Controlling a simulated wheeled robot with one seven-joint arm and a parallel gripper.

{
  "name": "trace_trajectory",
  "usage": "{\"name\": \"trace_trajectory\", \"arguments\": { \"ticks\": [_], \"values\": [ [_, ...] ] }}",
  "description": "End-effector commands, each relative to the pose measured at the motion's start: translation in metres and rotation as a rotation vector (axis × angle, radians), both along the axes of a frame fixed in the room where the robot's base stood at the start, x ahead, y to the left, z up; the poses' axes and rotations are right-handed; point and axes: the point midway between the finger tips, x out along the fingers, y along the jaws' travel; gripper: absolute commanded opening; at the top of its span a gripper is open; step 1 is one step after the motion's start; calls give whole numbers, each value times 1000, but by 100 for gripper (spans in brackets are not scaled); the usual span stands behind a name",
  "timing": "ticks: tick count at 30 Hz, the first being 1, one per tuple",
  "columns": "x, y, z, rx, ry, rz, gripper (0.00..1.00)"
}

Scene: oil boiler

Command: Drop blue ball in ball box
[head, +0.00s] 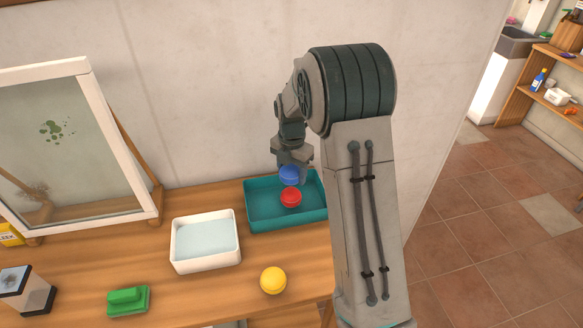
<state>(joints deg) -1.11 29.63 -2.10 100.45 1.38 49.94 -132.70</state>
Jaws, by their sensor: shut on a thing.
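The blue ball (289,175) is held in my gripper (290,170), which is shut on it. My gripper points down over the teal ball box (262,222), at the back of the wooden table. A red ball (291,198) shows just below the blue ball in the picture, within the box. I cannot tell whether the two balls touch.
A yellow ball (273,280) lies on the table in front of the box. A white tray (205,241) stands left of the box.

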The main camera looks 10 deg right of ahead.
Motion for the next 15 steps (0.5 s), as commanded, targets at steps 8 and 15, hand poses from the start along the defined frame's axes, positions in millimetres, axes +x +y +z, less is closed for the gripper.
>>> {"name": "trace_trajectory", "arguments": {
  "ticks": [8,15],
  "values": [
    [0,-1,-15,-1,-1,-2,27],
    [0,-2,-15,0,0,-2,77]
  ]
}}
